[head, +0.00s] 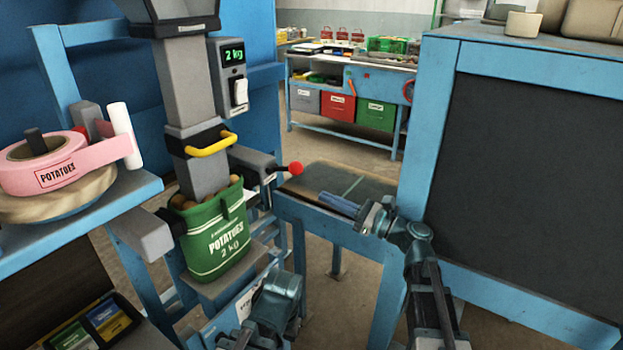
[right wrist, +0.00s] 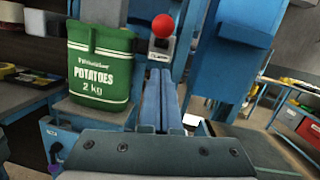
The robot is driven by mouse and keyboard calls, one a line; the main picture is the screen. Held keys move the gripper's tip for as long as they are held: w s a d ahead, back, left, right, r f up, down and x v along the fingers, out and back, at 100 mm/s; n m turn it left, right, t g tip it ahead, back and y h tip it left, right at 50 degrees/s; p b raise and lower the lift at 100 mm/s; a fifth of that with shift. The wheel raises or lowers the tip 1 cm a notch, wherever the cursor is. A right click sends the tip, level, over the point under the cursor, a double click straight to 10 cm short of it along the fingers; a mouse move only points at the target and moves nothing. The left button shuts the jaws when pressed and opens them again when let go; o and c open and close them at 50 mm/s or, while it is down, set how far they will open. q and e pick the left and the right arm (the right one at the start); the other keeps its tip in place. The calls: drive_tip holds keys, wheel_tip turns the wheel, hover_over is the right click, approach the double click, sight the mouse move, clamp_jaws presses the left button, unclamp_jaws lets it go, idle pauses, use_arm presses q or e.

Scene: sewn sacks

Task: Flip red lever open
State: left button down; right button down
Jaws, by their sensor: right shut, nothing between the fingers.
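The red lever is a round red knob (head: 296,168) on a short dark rod at the right side of the grey filling machine. In the right wrist view the red knob (right wrist: 163,26) is just beyond and above my fingertips, with a gap between. My right gripper (head: 328,197) is shut and empty, to the right of and below the knob, its blue fingers pointing left towards the machine. Its fingers (right wrist: 160,78) lie together in the right wrist view. Part of my left arm shows at the bottom of the head view; its fingers do not show.
A green potato sack (head: 220,238) stands under the spout, left of the knob. A yellow handle (head: 209,146) and a 2 kg display (head: 233,55) are above it. A conveyor (head: 335,185) lies behind my right gripper. A blue-framed dark panel (head: 520,180) blocks the right side.

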drive_tip(key=w+a+r+p, duration=0.2)
drive_tip(key=a+r+p, duration=0.1)
drive_tip(key=a, duration=0.1)
drive_tip(key=shift+a+r, duration=0.3)
drive_tip(key=shift+r, duration=0.1)
drive_tip(key=shift+w+p, duration=0.1)
drive_tip(key=shift+p, duration=0.2)
drive_tip(key=w+a+r+g+h+p, duration=0.2)
drive_tip(key=r+h+p, duration=0.4)
drive_tip(key=p, duration=1.1)
drive_tip(key=w+a+r+m+g+h+p, duration=0.1)
drive_tip(key=w+a+r+g+h+p, duration=0.2)
drive_tip(key=p, duration=1.4)
wheel_tip(320, 180, up, 3)
drive_tip(key=a+g+h, duration=0.2)
drive_tip(key=shift+w+a+f+g+h, duration=0.15)
drive_tip(key=shift+g+h, duration=0.15)
drive_tip(key=shift+h, duration=0.1)
drive_tip(key=shift+a, duration=0.1)
drive_tip(key=shift+p, duration=0.4)
